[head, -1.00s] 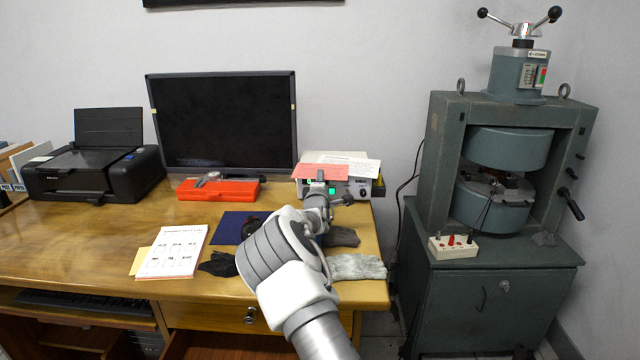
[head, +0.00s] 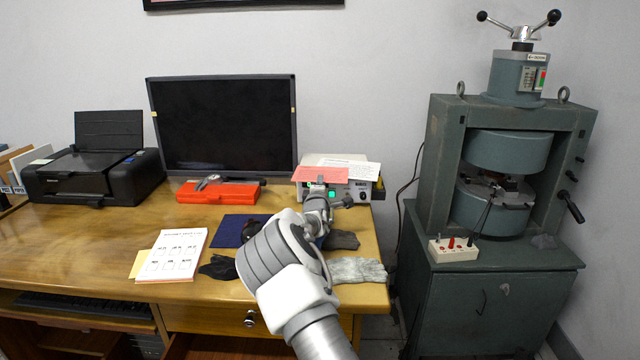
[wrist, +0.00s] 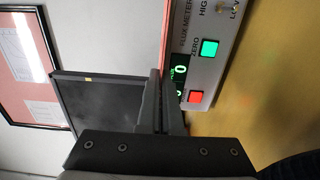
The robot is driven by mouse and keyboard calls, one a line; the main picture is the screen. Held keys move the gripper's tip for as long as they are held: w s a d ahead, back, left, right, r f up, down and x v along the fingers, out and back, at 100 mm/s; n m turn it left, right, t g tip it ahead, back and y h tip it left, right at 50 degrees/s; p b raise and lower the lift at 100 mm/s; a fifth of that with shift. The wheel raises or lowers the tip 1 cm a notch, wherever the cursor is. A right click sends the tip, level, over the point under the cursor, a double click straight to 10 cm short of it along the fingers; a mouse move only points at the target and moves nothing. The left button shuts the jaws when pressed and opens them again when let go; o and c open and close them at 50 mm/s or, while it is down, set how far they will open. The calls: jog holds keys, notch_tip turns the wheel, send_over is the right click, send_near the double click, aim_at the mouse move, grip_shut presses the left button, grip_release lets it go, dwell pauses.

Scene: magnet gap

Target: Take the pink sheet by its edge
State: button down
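The pink sheet (head: 320,174) lies flat on top of the flux meter box (head: 361,190), its front edge reaching past the box's front. In the wrist view the sheet is seen edge-on as a thin pink strip (wrist: 166,32). My gripper (wrist: 160,76) is at that edge, with its fingertips close together and the strip running in between them. It looks shut on the sheet's edge, though the exact contact is too small to see. In the head view my gripper (head: 319,186) is just in front of the box, partly hidden by my wrist.
White papers (head: 345,164) lie beside the pink sheet on the box. The monitor (head: 225,125) and a red case (head: 218,193) stand to the left. The magnet machine (head: 505,190) stands at the right.

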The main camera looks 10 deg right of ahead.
notch_tip(320, 180, up, 3)
jog(key=shift+f+p, duration=0.2)
jog(key=shift+p, duration=0.25)
jog(key=s+a+r, duration=0.1)
jog(key=s+r, duration=0.1)
jog(key=s, duration=0.5)
jog(key=s+a+r+p, duration=0.1)
jog(key=s+a+r, duration=0.1)
jog(key=s, duration=0.4)
jog(key=shift+s+r+p, duration=0.3)
jog(key=shift+s+r, duration=0.05)
jog(key=shift+r, duration=0.1)
jog(key=shift+s, duration=0.1)
